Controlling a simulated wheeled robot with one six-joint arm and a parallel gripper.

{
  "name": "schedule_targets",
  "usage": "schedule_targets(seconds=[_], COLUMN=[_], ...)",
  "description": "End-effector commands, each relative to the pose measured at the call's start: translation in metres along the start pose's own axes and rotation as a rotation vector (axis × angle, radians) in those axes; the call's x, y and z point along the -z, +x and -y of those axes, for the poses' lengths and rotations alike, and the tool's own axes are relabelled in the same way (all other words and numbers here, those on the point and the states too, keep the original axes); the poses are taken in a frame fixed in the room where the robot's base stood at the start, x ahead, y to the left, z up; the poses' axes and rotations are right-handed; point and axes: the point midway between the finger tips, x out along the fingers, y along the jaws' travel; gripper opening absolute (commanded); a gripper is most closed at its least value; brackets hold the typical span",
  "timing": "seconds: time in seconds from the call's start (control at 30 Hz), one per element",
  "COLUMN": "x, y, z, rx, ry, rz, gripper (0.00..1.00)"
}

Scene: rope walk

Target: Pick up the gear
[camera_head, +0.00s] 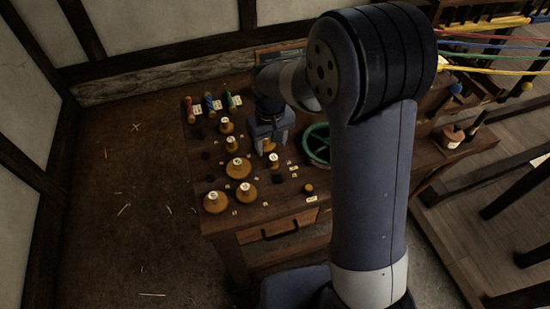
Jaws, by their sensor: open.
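My gripper (269,145) points down over the dark wooden table (262,213). Its jaws are open above or around a small amber-coloured piece (268,146); whether they touch it I cannot tell. No thing here is clearly a gear at this size. A green ring with a dark inside (307,153) lies just right of the gripper, partly hidden by my arm.
Red, blue and green spools (209,103) stand at the table's back left. A drawer with a dark handle (279,230) is in the table front. Coloured ropes (490,50) stretch at the upper right. My arm hides the table's right middle. Open floor (130,210) lies left.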

Motion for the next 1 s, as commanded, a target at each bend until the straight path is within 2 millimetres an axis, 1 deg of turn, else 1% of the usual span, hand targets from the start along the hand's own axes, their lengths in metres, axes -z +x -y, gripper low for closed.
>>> schedule_targets(seconds=[0.03, 0.23, 0.4, 0.53, 0.63, 0.83, 1.0], x=[-0.001, -0.002, -0.008, -0.007, -0.007, -0.006, -0.006], y=[0.006, 0.020, 0.046, 0.061, 0.065, 0.065, 0.065], z=[0.000, -0.001, -0.004, -0.004, -0.004, -0.004, -0.004], rx=[0.000, 0.000, 0.001, 0.000, -0.001, -0.001, -0.001], ry=[0.000, 0.001, 0.002, 0.001, 0.001, 0.001, 0.001], rz=[0.003, 0.002, 0.005, 0.001, 0.000, -0.001, -0.001], gripper=[0.52, 0.52, 0.52, 0.52, 0.52, 0.52, 0.38])
